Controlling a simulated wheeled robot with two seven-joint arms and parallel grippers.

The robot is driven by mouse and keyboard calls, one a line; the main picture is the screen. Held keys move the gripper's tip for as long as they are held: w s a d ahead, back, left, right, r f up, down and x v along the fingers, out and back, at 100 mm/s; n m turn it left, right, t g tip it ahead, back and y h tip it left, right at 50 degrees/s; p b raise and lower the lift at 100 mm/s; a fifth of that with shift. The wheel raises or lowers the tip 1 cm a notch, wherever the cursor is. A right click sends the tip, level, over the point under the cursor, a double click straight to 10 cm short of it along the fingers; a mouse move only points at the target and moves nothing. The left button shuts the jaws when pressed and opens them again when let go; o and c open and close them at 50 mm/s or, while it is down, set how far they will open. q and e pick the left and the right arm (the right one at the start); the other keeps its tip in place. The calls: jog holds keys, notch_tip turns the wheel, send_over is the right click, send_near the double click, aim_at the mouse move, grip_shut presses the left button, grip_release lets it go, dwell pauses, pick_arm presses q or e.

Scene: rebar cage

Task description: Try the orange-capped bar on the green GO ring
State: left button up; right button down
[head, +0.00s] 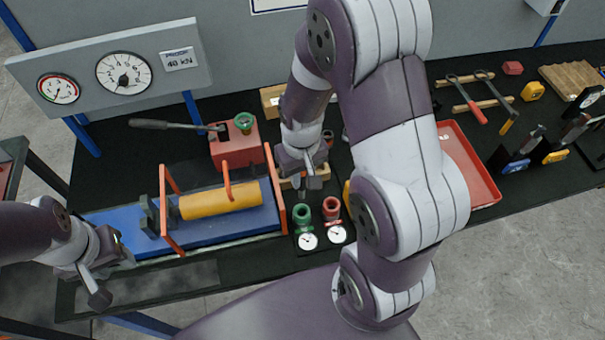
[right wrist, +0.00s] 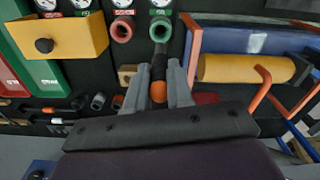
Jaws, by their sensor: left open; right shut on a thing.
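The green ring (head: 303,214) stands on the black bench with a white dial in front of it. It also shows at the top of the right wrist view (right wrist: 160,29). The red ring (head: 331,209) stands beside it, and also shows in the right wrist view (right wrist: 122,28). My right gripper (head: 301,183) is shut on a dark bar with an orange cap (right wrist: 158,92). In the right wrist view the bar's far end points at the green ring; whether they touch I cannot tell. My left gripper (head: 111,275) is open and empty near the bench's left front.
A blue bed (head: 262,215) with a yellow cylinder (head: 218,200) and orange guards lies left of the rings. A red block (head: 238,149) with a lever stands behind it. A red tray (head: 478,172) and tools lie to the right. My right arm hides the middle.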

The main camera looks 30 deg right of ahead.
aim_at(301, 191)
jog(key=shift+s+a+f, duration=0.1)
jog(key=shift+s+a, duration=0.1)
jog(key=shift+a, duration=0.05)
jog(key=shift+s+a+f+b, duration=0.15)
jog(key=shift+f+b, duration=0.15)
jog(key=shift+b, duration=0.2)
jog(key=f+b, duration=0.2)
jog(key=f, duration=0.1)
jog(key=d+f, duration=0.1)
jog(key=shift+w+f+b, duration=0.25)
jog(key=shift+w+b, duration=0.1)
jog(key=shift+b, duration=0.05)
jog(key=shift+s+a+f, duration=0.15)
jog(key=shift+a+f, duration=0.1)
jog(key=shift+f, duration=0.05)
pick_arm(q)
notch_tip(301, 191, down, 4)
jog(key=shift+s+a+r, duration=0.1)
jog(key=shift+s+a, duration=0.05)
pick_arm(e)
jog(key=shift+d, duration=0.1)
jog(key=shift+r, duration=0.1)
pick_arm(q)
jog(key=shift+r, duration=0.1)
